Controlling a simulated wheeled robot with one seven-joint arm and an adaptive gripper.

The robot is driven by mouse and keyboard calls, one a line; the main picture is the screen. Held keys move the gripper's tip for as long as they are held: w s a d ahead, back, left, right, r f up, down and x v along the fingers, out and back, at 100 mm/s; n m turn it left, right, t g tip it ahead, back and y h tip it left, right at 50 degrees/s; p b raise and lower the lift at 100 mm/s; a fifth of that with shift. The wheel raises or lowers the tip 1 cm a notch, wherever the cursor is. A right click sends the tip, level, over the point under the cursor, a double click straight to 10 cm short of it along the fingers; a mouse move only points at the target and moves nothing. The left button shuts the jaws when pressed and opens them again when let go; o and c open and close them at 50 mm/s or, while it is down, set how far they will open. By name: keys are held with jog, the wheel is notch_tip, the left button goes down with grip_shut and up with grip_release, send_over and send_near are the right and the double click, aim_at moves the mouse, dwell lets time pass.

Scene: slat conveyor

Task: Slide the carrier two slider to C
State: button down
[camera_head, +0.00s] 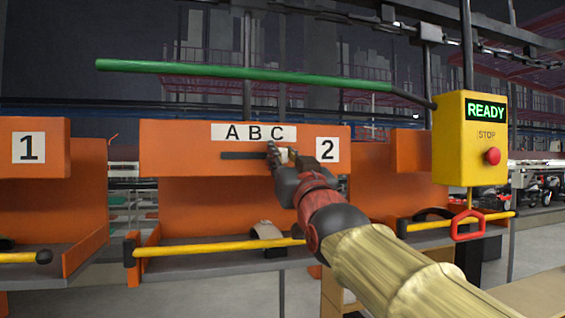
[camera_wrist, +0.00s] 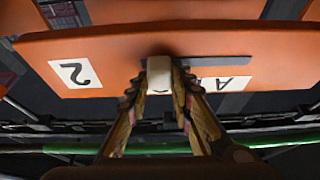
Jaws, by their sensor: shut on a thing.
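Carrier two is the orange panel (camera_head: 200,165) marked with a "2" sign (camera_head: 327,150). A white label (camera_head: 252,132) reading A B C sits above a dark horizontal slot (camera_head: 240,156). My gripper (camera_head: 279,154) is at the slot's right part, roughly below the letter C. In the wrist view my gripper (camera_wrist: 160,92) is shut on a pale, block-shaped slider knob (camera_wrist: 159,74). The slot (camera_wrist: 222,62) runs right from the knob there, and the "2" sign (camera_wrist: 75,74) is to the left. Fingers hide part of the label (camera_wrist: 228,84) and the slot's end.
A green bar (camera_head: 240,73) runs above the panel. A yellow box (camera_head: 470,140) with a READY display and red button stands to the right. Carrier one (camera_head: 45,148) hangs on the left. A yellow bar (camera_head: 215,246) crosses the tray below. Open air lies before the panel.

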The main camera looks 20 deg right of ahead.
jog(key=c, duration=2)
grip_release()
jog(key=shift+d, duration=0.1)
jog(key=shift+o, duration=1.4)
jog(key=shift+d, duration=0.2)
jog(key=shift+o, duration=0.8)
jog(key=shift+a, duration=0.1)
jog(key=v, duration=1.2)
jog(key=shift+f, duration=0.1)
